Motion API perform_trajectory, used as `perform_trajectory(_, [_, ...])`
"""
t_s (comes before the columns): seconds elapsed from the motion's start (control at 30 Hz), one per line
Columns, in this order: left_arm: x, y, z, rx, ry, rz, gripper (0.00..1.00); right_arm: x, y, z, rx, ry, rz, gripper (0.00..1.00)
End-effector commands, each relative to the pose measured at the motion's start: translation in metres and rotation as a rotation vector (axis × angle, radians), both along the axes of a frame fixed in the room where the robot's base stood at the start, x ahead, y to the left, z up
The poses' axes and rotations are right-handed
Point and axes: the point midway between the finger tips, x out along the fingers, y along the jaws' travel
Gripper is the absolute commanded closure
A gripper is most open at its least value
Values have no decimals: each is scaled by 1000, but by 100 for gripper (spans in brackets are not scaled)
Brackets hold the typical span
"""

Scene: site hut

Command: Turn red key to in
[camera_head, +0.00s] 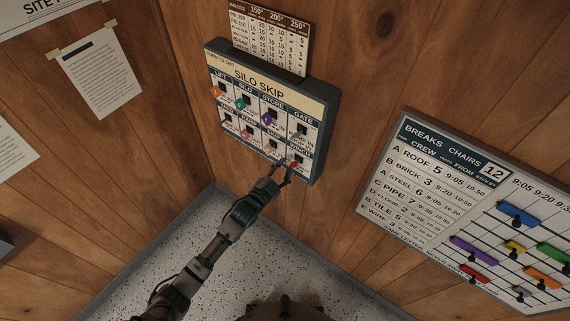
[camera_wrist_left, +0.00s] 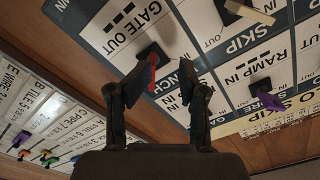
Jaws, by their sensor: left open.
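The silo skip key panel (camera_head: 258,82) hangs on the wood wall, with labelled cells and coloured keys. The red key (camera_head: 298,162) sits in the panel's lower right cell. In the left wrist view the red key (camera_wrist_left: 152,76) shows edge-on as a thin red strip at a dark keyhole, between my fingertips. My left gripper (camera_head: 284,172) is open at this corner of the panel; its fingers (camera_wrist_left: 162,80) stand on either side of the key, and I cannot tell whether they touch it. Part of the key's label is hidden by a finger. My right gripper is not in view.
Other keys on the panel include orange (camera_head: 216,91), teal (camera_head: 242,103) and purple (camera_head: 267,118) ones. A breaks board (camera_head: 411,122) with coloured pieces hangs on the right wall. A paper table (camera_head: 268,35) is above the panel. The speckled floor (camera_head: 190,245) is clear.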

Motion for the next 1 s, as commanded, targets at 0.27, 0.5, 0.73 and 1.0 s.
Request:
perform_trajectory(0.27, [13, -11, 10, -10, -15, 0, 67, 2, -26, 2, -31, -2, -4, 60])
perform_trajectory(0.5, [12, -1, 9, -20, -14, -2, 75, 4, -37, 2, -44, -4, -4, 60])
perform_trajectory(0.73, [15, 2, 9, -17, -17, 5, 100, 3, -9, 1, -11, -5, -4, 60])
perform_trajectory(1.0, [16, 1, 12, -17, -22, 6, 100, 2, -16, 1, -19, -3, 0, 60])
